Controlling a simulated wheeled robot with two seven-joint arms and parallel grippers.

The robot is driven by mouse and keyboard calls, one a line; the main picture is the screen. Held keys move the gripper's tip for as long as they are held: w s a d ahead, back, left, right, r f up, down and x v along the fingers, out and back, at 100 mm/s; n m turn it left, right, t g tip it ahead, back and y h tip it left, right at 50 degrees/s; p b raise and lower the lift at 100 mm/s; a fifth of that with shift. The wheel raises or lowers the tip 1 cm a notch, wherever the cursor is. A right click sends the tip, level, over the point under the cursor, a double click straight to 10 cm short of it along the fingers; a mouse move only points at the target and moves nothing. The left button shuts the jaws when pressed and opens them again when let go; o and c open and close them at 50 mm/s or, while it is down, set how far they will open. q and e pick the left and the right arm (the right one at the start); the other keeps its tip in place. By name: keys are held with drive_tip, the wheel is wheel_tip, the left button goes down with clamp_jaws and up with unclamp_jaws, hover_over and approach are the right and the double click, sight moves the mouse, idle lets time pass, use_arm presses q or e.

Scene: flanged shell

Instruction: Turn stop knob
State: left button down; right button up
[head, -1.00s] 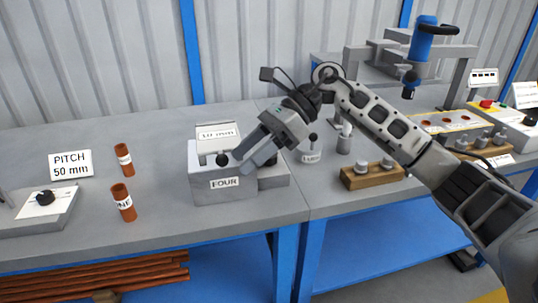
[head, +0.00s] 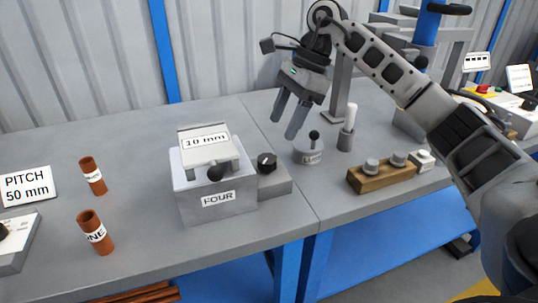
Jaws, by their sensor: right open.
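Two black knobs are in view, and I cannot tell from labels which is the stop knob. One black knob (head: 267,162) with a pale mark sits on a low grey block at the right side of the box marked FOUR (head: 218,198). The other dark knob (head: 3,231) is on a panel cut off by the left edge. The box has a plate labelled 10 mm (head: 206,143) on top and a black ball handle (head: 215,173) at its front. My right gripper (head: 285,126) is open and empty, above and behind the block's knob, apart from it. My left gripper is out of view.
A small round base with a black ball lever (head: 312,148) stands close right of my right gripper. A grey holder with a white rod (head: 347,130) and a wooden block with metal pieces (head: 385,174) lie further right. Two brown tubes (head: 93,176) (head: 95,232) stand at the left.

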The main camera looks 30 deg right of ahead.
sight(268, 158)
drive_tip(key=x, duration=0.8)
drive_tip(key=shift+a+f+b, duration=0.15)
drive_tip(key=shift+f+b, duration=0.15)
drive_tip(key=shift+b, duration=0.05)
drive_tip(key=c, duration=1)
